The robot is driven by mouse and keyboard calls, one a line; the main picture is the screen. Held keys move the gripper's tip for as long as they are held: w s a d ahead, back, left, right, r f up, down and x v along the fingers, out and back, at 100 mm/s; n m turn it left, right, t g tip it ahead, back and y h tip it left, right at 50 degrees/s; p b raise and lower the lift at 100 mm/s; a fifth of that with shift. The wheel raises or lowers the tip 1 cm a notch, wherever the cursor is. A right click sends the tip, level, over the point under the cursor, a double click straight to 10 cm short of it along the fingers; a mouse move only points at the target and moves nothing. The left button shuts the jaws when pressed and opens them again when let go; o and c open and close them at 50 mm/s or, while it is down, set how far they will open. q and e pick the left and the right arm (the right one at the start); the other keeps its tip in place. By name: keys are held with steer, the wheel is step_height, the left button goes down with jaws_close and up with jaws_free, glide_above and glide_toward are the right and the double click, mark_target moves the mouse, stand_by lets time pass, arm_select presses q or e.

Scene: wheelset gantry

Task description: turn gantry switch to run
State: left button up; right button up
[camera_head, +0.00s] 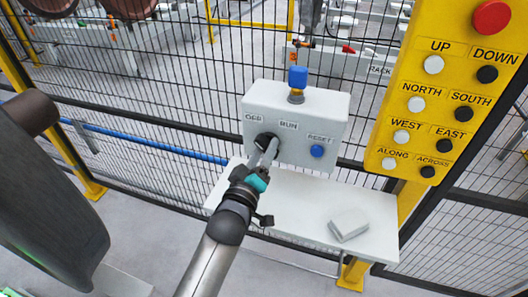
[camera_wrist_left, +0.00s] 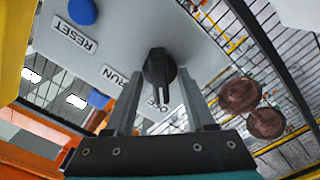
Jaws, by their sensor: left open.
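The gantry switch is a black rotary knob (camera_wrist_left: 158,68) on the front of a light grey control box (camera_head: 310,110). Its bar points at the partly hidden OFF label in the left wrist view. The RUN label (camera_head: 288,125) is beside it; it also shows in the left wrist view (camera_wrist_left: 115,75). My left gripper (camera_head: 269,146) is at the knob, with its fingers open. In the left wrist view the two fingers (camera_wrist_left: 159,82) stand on either side of the knob, with visible gaps. In the head view the gripper hides part of the knob. My right gripper is not in view.
A blue RESET button (camera_head: 317,151) is right of the switch, and a blue-topped part (camera_head: 297,79) stands on the box. A white shelf (camera_head: 290,205) below holds a small grey block (camera_head: 349,225). A yellow button panel (camera_head: 448,90) is at right; mesh fence stands behind.

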arm_select(q)
jaws_close()
stand_by(0.4)
